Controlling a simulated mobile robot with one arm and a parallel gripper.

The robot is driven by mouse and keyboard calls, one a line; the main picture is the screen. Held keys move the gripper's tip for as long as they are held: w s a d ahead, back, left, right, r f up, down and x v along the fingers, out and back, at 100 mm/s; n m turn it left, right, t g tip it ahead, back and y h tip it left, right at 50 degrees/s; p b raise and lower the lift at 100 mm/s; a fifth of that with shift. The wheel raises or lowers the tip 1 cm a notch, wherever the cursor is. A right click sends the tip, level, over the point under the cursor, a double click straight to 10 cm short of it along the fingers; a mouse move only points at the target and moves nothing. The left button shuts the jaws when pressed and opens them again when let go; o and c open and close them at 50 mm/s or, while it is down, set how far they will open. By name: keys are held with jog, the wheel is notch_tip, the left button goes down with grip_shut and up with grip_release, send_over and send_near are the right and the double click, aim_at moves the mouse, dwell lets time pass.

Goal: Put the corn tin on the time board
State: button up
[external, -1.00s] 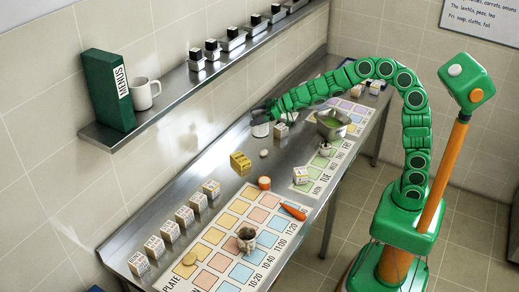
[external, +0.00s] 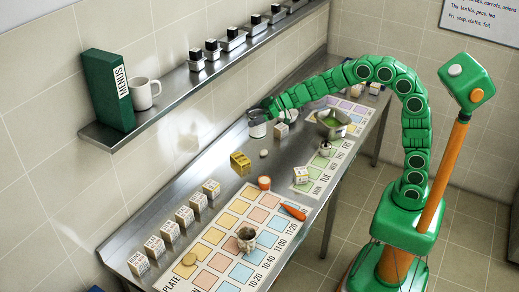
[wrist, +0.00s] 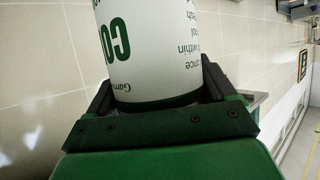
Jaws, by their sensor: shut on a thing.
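The white corn tin (external: 257,128) with green lettering is held upright in my gripper (external: 266,110) over the back part of the steel counter. The time board (external: 220,263) lies flat at the near end of the counter, marked PLATE and 10:20 to 11:20. It is well apart from the tin, nearer the camera.
Several white boxes (external: 168,231) line the wall side. A yellow box (external: 240,162) stands between tin and board. A shelf (external: 200,82) runs above.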

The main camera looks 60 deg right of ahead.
jog(key=s+a+f+n+g+y, duration=0.3)
jog(key=s+a+f+n+g, duration=0.15)
jog(key=s+a, duration=0.45)
jog(key=s+a+f+n+g+y, duration=0.2)
jog(key=s+a+f+n+g, duration=0.25)
jog(key=s+a, duration=0.5)
jog(key=w+a+f, duration=0.6)
jog(key=w+f, duration=0.4)
jog(key=f, duration=0.3)
jog(key=shift+w+f, duration=0.15)
jog(key=shift+f, duration=0.1)
dwell(0.4)
jog(key=shift+a+f, duration=0.1)
jog(key=o, duration=1.3)
jog(key=shift+c, duration=0.2)
